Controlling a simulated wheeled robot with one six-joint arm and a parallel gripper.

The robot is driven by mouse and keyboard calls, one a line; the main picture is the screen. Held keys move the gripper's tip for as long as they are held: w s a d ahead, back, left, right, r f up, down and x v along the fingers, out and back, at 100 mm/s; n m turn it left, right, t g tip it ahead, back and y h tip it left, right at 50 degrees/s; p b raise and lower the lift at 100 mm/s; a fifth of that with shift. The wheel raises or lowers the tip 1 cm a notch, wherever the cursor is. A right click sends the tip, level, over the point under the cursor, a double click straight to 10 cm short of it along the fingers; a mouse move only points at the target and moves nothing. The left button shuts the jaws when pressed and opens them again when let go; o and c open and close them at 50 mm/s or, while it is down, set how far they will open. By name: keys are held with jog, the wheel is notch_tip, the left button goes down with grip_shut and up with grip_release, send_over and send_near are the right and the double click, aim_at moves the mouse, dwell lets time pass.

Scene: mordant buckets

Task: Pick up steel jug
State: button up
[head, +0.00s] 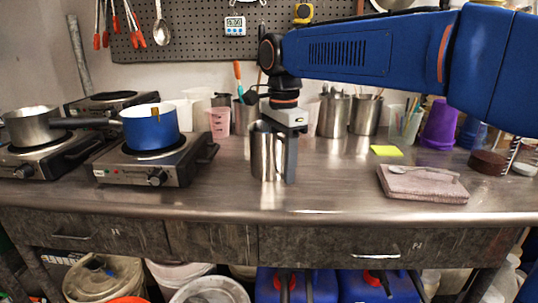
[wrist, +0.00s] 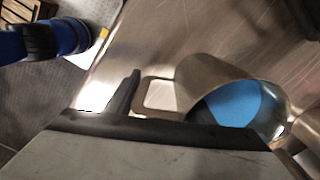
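The steel jug (head: 267,152) stands upright on the steel worktop, just left of the middle in the head view. My gripper (head: 290,160) points down beside it. One long grey finger overlaps the jug's right edge, and the other finger is hidden. In the wrist view the jug (wrist: 200,75) is close under the gripper, with its looped handle (wrist: 145,95) towards the left and blue showing inside its mouth. One dark finger (wrist: 123,96) is beside the handle. I cannot tell whether it touches the handle or whether the gripper is closed.
A blue pot (head: 150,128) sits on a hot plate (head: 150,165) to the left. Steel containers (head: 334,115) and a pink measuring cup (head: 219,122) stand behind. A folded cloth (head: 420,184) and a yellow note (head: 386,150) lie to the right. The worktop in front is clear.

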grip_shut()
jog(key=shift+r, duration=0.2)
